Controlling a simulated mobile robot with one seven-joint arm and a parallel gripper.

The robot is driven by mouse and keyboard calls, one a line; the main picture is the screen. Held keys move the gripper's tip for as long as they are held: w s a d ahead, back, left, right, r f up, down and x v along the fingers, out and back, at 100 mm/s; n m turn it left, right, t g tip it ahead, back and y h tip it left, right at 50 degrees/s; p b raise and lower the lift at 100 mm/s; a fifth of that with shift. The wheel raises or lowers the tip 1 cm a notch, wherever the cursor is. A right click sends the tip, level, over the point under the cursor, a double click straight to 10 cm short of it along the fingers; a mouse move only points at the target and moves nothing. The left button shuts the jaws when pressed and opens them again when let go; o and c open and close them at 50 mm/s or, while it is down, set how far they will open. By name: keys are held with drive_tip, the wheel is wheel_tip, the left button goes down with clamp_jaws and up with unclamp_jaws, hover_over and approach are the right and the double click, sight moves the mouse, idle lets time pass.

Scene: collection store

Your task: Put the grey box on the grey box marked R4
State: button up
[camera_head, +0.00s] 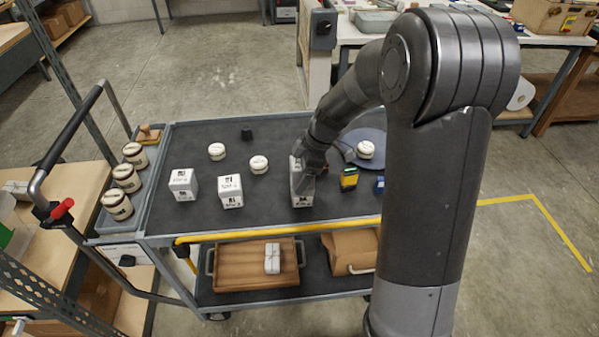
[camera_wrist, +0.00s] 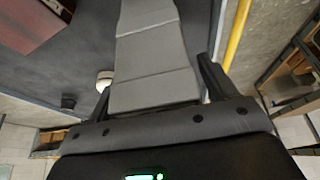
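My gripper (camera_head: 307,180) is over the near middle of the cart's top, at a tall pale grey stack. In the wrist view, a grey box (camera_wrist: 152,88) sits between the two fingers, which lie close along its sides. In the head view, the upper grey box (camera_head: 295,172) is partly hidden by my gripper. It is directly above a lower grey box (camera_head: 302,200) with a dark mark on its front, perhaps R4; the print is too small to be sure. I cannot tell whether the two touch.
Two more marked pale boxes (camera_head: 183,184) (camera_head: 230,191) stand to the left. White round jars (camera_head: 217,151) (camera_head: 258,164) and a small dark block (camera_head: 247,133) stand behind.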

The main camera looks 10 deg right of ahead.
drive_tip(key=shift+r, duration=0.1)
drive_tip(key=v, duration=1.2)
drive_tip(key=s+d+r+m+t+h, duration=0.1)
drive_tip(key=s+r+m+t+h, duration=0.1)
drive_tip(key=s+m, duration=0.7)
drive_tip(key=s+d+r+m+t+h, duration=0.2)
drive_tip(key=s+r+m, duration=0.3)
drive_tip(key=s+m, duration=0.4)
drive_tip(key=s+t, duration=0.1)
drive_tip(key=s, duration=0.6)
drive_tip(key=shift+r+t, duration=0.3)
drive_tip(key=shift+o, duration=0.3)
drive_tip(key=shift+d, duration=0.1)
